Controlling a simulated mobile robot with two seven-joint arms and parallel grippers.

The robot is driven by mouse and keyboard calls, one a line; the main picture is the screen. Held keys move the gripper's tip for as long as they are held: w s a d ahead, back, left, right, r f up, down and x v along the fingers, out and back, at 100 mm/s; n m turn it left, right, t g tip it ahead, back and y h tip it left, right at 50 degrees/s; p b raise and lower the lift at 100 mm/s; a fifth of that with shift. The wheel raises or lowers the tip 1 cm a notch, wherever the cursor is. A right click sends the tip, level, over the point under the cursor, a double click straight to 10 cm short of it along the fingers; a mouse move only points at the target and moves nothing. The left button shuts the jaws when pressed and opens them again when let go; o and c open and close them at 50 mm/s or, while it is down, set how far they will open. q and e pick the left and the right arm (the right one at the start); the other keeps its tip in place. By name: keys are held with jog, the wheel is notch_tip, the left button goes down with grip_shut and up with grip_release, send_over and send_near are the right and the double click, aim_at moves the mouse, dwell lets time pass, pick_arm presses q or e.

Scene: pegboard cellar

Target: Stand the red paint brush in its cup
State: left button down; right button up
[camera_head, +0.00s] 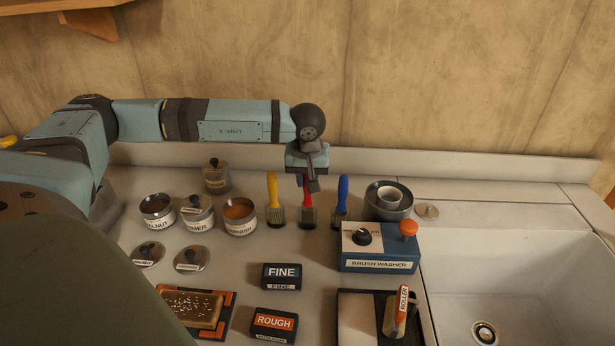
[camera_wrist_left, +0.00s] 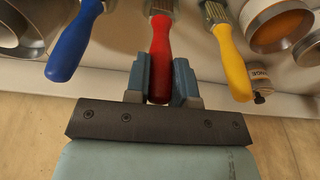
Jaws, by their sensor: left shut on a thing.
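The red paint brush (camera_head: 307,207) is upright at the back of the counter, handle up, between a yellow brush (camera_head: 272,189) and a blue brush (camera_head: 343,190). My left gripper (camera_head: 311,183) is above it, shut on its red handle. In the left wrist view the handle (camera_wrist_left: 160,45) lies between the two fingers (camera_wrist_left: 161,72). The brush's lower end is dark and small; I cannot tell whether it touches the counter. A grey metal pot (camera_head: 377,210) with a smaller pale cup (camera_head: 390,197) inside stands to the right. My right gripper is not in view.
A blue brush washer box (camera_head: 380,260) with an orange knob stands right of the brushes, beside the white sink (camera_head: 500,270). Open tins (camera_head: 238,219) stand left. FINE (camera_head: 282,276) and ROUGH (camera_head: 274,324) blocks lie in front, with bare counter before the brushes.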

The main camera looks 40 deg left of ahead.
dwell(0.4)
pick_arm(q)
jog(key=c, duration=0.9)
grip_release()
jog(key=r, duration=0.4)
jog(key=s+d+r, duration=0.1)
jog(key=r, duration=0.8)
jog(key=shift+s+d+r+b, duration=0.2)
jog(key=shift+s+r+b, duration=0.1)
jog(key=shift+r+b, duration=0.1)
jog(key=shift+f, duration=0.1)
